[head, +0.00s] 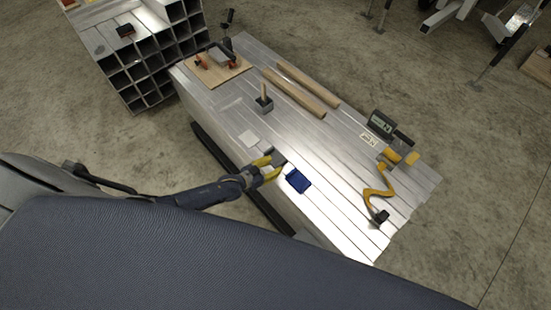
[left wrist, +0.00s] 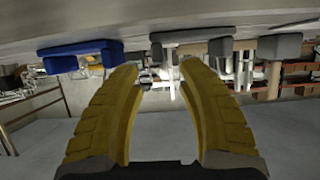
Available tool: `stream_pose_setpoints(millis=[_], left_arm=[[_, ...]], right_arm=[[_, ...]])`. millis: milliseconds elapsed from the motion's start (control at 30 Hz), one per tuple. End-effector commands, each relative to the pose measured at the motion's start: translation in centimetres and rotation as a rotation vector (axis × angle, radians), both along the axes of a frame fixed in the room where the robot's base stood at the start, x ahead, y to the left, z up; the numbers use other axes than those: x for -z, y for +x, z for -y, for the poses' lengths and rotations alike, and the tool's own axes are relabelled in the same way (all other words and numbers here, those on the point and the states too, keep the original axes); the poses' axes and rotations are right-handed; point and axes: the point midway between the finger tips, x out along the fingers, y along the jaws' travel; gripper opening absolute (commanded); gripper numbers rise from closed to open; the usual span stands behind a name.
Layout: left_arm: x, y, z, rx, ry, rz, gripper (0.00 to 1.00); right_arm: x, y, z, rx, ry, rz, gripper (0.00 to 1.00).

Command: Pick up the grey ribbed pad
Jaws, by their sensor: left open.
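The grey pad (head: 279,157) lies on the metal bench top near its front edge, partly hidden by my left gripper; its ribs are too small to make out. My left gripper (head: 275,166) has yellow fingers and is open, close beside the pad at the bench's edge. In the left wrist view, which looks upside down, the grey pad (left wrist: 192,36) is straight ahead, beyond the gap between the open fingertips (left wrist: 158,68). Nothing is between the fingers. I do not see my right gripper.
A blue pad (head: 298,181) lies just right of the grey pad. A pale square (head: 249,138) lies to the left. Bare metal lies behind the pads.

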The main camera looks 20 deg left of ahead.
Motion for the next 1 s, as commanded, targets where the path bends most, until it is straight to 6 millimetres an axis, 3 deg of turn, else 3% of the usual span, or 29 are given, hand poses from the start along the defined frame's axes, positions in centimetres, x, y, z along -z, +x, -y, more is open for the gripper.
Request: stream_pose_setpoints(millis=[400, 833, 1000], left_arm=[[1.5, 3.4, 2.0, 0.000, -0.001, 0.002, 0.38], [1.7, 3.7, 2.1, 0.000, -0.001, 0.002, 0.39], [1.7, 3.7, 2.1, 0.000, 0.000, 0.001, 0.19]], right_arm=[[0.0, 0.0, 0.0, 0.000, 0.000, 0.000, 0.44], [0.0, 0.0, 0.0, 0.000, 0.000, 0.000, 0.44], [0.0, 0.0, 0.0, 0.000, 0.000, 0.000, 0.44]])
